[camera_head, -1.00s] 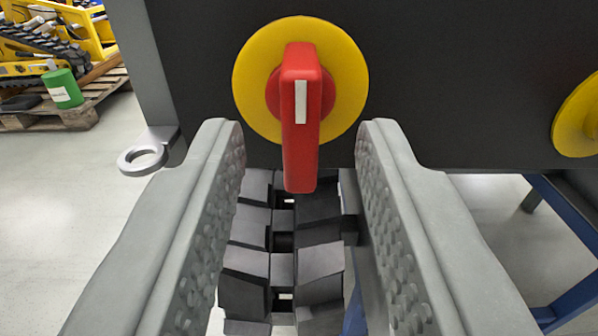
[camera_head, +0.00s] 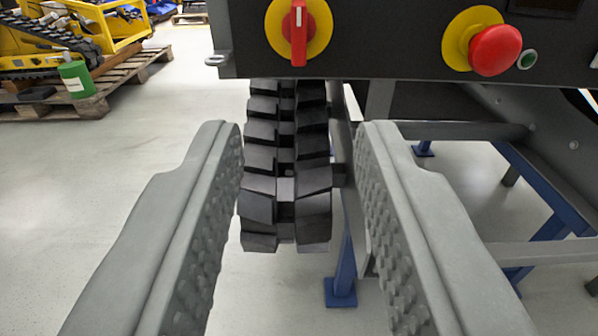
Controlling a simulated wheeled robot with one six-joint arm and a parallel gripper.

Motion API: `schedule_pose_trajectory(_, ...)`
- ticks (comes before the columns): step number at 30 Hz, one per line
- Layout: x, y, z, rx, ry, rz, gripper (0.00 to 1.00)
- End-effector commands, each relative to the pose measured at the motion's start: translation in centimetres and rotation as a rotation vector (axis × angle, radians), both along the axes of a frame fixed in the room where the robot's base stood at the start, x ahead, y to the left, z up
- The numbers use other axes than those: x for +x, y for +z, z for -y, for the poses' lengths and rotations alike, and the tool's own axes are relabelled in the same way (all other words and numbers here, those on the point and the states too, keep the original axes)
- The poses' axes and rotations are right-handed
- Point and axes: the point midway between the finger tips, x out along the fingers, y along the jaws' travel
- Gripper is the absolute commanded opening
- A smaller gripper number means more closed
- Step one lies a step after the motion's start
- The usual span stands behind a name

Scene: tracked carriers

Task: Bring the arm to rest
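My gripper (camera_head: 300,128) is open and empty, its two grey studded fingers reaching up from the bottom of the view. Beyond the fingers is a black rubber track (camera_head: 287,165) on the carrier. Above it, on the dark panel (camera_head: 385,45), sits a red rotary switch (camera_head: 299,30) with an upright handle and a white mark, on a yellow disc. The switch is ahead of the fingertips and apart from them.
A blue and grey stand (camera_head: 545,235) holds the carrier at the right. A metal ring lug (camera_head: 218,59) sticks out at the panel's left end. A wooden pallet (camera_head: 120,82) with a yellow machine and green canister (camera_head: 76,80) is at the far left. The floor at left is clear.

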Motion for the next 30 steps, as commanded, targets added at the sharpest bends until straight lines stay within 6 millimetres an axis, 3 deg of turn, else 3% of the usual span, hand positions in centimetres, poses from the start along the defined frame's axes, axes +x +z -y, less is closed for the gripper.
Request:
schedule_pose_trajectory(14, 0.1, 0.9, 0.3, 0.01, 0.003, 0.0, 0.33)
schedule_pose_trajectory(17, 0.2, 2.6, 1.0, 0.03, 0.014, 0.001, 0.33)
schedule_pose_trajectory(30, -1.0, 14.3, 6.4, 0.126, 0.089, -0.005, 0.33)
